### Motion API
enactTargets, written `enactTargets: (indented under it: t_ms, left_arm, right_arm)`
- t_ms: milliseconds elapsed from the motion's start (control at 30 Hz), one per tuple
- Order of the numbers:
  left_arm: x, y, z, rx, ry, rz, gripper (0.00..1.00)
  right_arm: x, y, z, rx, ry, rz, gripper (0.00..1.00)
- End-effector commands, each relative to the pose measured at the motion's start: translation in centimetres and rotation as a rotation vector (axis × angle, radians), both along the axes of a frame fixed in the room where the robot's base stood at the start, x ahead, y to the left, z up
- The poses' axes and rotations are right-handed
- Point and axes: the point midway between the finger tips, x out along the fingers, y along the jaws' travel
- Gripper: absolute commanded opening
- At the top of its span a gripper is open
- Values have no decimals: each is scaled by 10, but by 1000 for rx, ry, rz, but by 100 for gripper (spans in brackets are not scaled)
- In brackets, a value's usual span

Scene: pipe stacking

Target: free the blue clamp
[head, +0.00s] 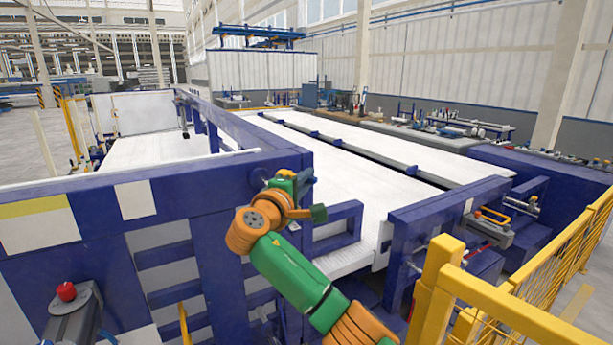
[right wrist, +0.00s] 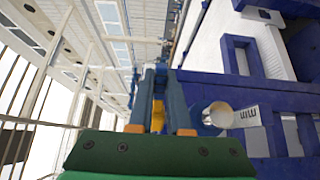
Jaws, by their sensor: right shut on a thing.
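My right gripper (head: 292,184) is at the top corner of the blue frame, with my green and orange arm coming up from the bottom right. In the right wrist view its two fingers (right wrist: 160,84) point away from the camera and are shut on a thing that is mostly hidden. It looks like the blue clamp (right wrist: 161,69), but its outline is not clear. A yellow part (right wrist: 158,116) shows between the fingers. A white round pipe end (right wrist: 217,115) is just right of the fingers. My left gripper is out of view.
The blue frame (head: 222,205) stands close around the right gripper. White beds (head: 345,180) stretch behind it. A yellow guard rail (head: 440,275) is at the right. A grey device with a red knob (head: 66,291) is at the lower left.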

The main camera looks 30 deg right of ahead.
Motion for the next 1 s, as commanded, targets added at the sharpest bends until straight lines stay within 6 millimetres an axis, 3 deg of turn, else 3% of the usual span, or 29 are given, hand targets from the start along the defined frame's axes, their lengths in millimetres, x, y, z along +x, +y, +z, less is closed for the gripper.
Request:
enactTargets:
  t_ms: [333, 867, 900, 967, 1000]
  left_arm:
    - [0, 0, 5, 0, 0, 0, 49]
    - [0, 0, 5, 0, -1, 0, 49]
    - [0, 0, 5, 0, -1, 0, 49]
    - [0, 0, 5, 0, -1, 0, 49]
    - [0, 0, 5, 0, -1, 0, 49]
  right_arm:
    - [-4, 4, 1, -1, 1, -119, 0]
    - [-4, 4, 1, -1, 0, -137, 0]
    - [-4, 4, 1, -1, 0, -137, 27]
    - [-4, 4, 1, -1, 0, -137, 43]
    - [-4, 4, 1, -1, -1, -136, 46]
